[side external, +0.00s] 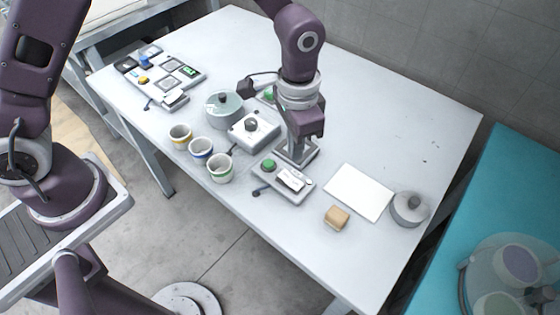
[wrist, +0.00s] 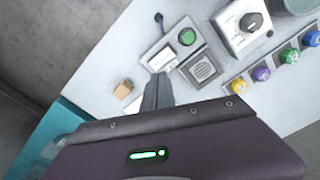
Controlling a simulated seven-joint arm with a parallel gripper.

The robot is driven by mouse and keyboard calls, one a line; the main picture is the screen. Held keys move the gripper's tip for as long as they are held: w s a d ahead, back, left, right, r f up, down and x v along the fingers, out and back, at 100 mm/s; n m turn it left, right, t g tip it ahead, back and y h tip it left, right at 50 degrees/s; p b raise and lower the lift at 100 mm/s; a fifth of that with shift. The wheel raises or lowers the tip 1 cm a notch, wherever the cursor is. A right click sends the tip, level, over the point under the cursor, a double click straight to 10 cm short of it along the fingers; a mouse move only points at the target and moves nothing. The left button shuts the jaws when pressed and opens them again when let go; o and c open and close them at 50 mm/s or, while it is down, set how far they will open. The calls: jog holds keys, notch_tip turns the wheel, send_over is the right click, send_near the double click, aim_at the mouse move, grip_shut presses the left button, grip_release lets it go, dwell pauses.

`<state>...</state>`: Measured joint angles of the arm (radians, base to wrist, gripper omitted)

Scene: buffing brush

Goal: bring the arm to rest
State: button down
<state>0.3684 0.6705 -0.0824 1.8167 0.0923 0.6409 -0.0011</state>
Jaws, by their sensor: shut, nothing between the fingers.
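My gripper (side external: 299,150) points down over the middle of the white table (side external: 400,130), just above or at a dark square-framed device; I cannot tell whether it touches. In the wrist view my gripper's fingers (wrist: 155,98) are together, with nothing between them. Close by is a small control box with a green button (side external: 269,166) and a white label; this button also shows in the wrist view (wrist: 187,37). The square device with a grey grille (wrist: 203,70) lies beside the fingers in the wrist view.
A knob box (side external: 262,132), a lidded grey pot (side external: 223,108) and three cups (side external: 200,150) stand left of my gripper. A white board (side external: 358,192), a tan block (side external: 337,216) and a round grey weight-like object (side external: 409,208) lie right. The table's far right is clear.

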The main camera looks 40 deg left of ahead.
jog(key=s+a+r+n+t, duration=0.2)
jog(key=a+r, duration=0.4)
jog(key=r, duration=0.5)
jog(key=s+a+r+n+t, duration=0.1)
jog(key=s+a+r, duration=0.3)
jog(key=s, duration=0.5)
jog(key=s+a+r+n+t, duration=0.2)
jog(key=s+a+r, duration=0.3)
jog(key=s, duration=0.4)
jog(key=shift+a+r+n, duration=0.25)
jog(key=shift+a+n, duration=0.15)
jog(key=shift+a, duration=0.1)
